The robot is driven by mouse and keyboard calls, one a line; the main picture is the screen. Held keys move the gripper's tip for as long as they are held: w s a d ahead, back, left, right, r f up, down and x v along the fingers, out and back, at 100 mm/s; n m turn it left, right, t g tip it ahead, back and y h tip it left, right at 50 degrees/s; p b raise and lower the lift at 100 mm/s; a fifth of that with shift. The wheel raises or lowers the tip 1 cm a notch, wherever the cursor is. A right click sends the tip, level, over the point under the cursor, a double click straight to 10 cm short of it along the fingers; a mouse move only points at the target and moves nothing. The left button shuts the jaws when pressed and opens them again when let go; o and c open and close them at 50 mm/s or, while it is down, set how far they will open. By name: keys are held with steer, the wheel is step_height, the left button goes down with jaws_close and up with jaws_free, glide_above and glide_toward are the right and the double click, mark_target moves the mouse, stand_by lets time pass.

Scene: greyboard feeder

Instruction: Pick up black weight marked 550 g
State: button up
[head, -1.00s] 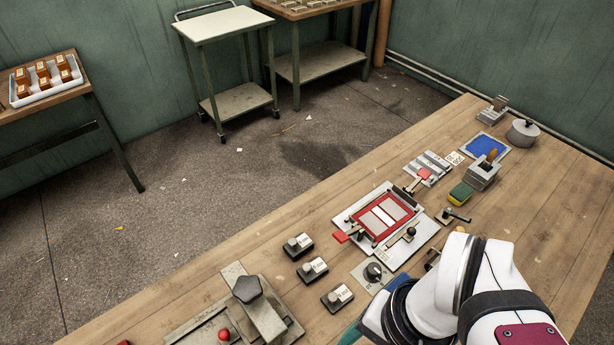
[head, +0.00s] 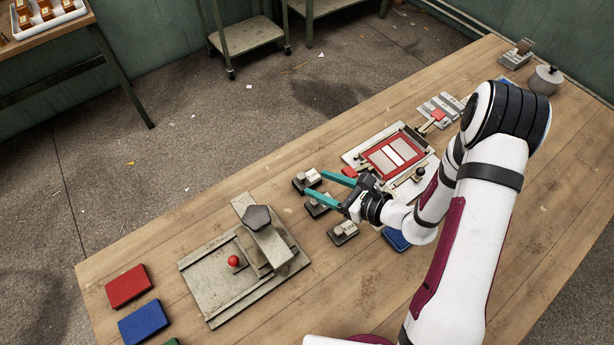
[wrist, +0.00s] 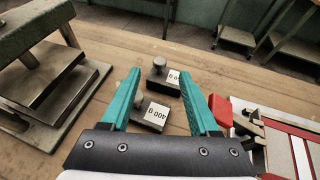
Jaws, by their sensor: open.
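Three black weights with knobs and white labels stand in a row on the wooden table: a far one (head: 306,180), a middle one (head: 318,205) and a near one (head: 343,232). My gripper (head: 315,182) is open, with teal fingers above the far and middle weights. In the wrist view the gripper (wrist: 158,75) shows two weights between its fingers. The closer weight (wrist: 152,114) reads 400 g. The label of the farther weight (wrist: 160,79) is partly hidden by the right finger. I cannot read 550 g on any weight. The fingers appear empty.
A grey press-like fixture (head: 205,278) with a red knob stands left of the weights. A red-framed fixture (head: 372,158) stands to the right. Red (head: 128,286) and blue (head: 144,322) blocks lie at the lower left.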

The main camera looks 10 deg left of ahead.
mark_target(305, 178)
steer(key=x, duration=0.7)
steer(key=shift+s, duration=0.1)
jaws_close()
steer(key=shift+r, duration=0.1)
stand_by(1.0)
